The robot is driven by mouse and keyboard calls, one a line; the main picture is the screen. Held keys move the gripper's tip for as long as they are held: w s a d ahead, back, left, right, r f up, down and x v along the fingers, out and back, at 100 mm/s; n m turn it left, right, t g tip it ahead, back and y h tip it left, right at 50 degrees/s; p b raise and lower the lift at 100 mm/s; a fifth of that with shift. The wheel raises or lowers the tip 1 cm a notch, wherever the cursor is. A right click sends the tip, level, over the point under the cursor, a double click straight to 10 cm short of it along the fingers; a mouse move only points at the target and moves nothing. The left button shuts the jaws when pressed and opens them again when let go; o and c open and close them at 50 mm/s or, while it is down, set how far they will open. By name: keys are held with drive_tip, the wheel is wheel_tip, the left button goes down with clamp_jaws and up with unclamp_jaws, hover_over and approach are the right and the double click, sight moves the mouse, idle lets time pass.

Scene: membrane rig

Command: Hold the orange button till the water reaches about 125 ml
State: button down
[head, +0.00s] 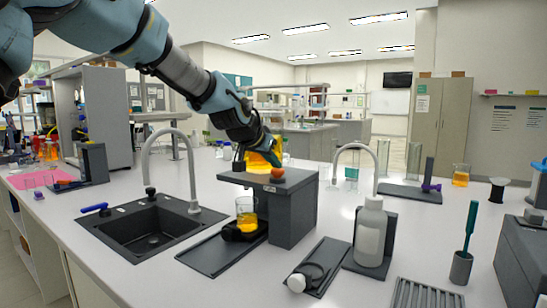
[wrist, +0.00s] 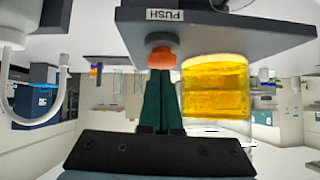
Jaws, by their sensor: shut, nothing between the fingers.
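The grey rig (head: 292,212) stands on the bench. My gripper (head: 275,163) is shut and empty, pointing down at the button. In the wrist view its dark green fingertips (wrist: 160,76) meet or nearly meet the button (wrist: 161,58); I cannot tell whether it is pressed. A vessel of yellow liquid (wrist: 215,88) stands on the plate beside the button. A beaker (head: 246,216) with yellow liquid stands below the plate; its graduations are unreadable.
A black sink (head: 150,228) with a faucet lies left of the rig. A white bottle (head: 370,232) on a dark stand and a dark tray (head: 318,268) are to the right front. Another beaker of yellow liquid (head: 460,175) stands further right. Bench is clear between these.

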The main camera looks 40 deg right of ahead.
wheel_tip(320, 180, down, 2)
drive_tip(key=shift+f+b, duration=0.1)
drive_tip(key=shift+b, duration=0.9)
drive_tip(key=shift+a+f, duration=0.15)
drive_tip(key=shift+f, duration=0.15)
wheel_tip(320, 180, up, 5)
drive_tip(key=p, duration=0.2)
drive_tip(key=shift+s+f+p, duration=0.1)
drive_tip(key=shift+p, duration=0.3)
drive_tip(key=b+v, duration=0.3)
drive_tip(key=v, duration=0.7)
drive_tip(key=shift+r, duration=0.35)
drive_tip(key=shift+a, duration=0.15)
